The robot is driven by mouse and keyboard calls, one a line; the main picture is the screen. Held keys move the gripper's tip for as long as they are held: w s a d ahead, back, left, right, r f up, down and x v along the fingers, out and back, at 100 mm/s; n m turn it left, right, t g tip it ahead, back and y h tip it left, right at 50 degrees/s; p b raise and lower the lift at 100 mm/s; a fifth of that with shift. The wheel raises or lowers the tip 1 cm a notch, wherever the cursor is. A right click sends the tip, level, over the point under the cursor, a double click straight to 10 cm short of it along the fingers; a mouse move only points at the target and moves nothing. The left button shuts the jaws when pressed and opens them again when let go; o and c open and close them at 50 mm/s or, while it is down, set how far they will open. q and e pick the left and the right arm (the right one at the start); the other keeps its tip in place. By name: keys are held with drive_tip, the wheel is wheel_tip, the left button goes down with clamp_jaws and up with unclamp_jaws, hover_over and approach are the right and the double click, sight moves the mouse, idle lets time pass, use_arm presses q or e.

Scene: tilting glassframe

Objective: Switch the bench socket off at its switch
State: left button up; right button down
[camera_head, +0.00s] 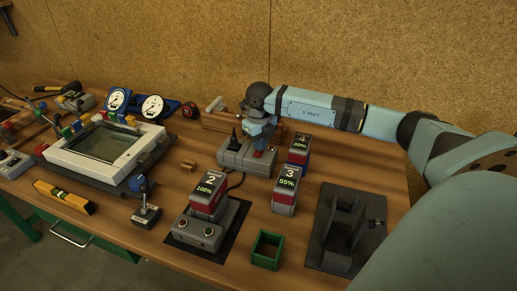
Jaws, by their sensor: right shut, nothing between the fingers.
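The bench socket appears to be the long grey block (232,156) on the wooden bench, right of the middle, with a dark plug (235,139) standing in it. A small red part (258,154), which looks like its switch, shows at the block's right end. My right gripper (261,146) is shut and empty, pointing down at this red part from above. The fingertips are very close to it; I cannot tell whether they touch. The gripper partly hides that end, and the switch position cannot be made out. My left gripper is not in view.
Battery packs marked 4 (299,150) and 3 (286,189) stand right of the socket. Pack 2 (207,190) sits on a grey charger in front. A green open box (267,249), a black stand (348,225) and a white-framed glass panel (76,153) are also on the bench.

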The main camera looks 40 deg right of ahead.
drive_tip(key=shift+r+p, duration=1.65)
drive_tip(key=shift+r, duration=1.5)
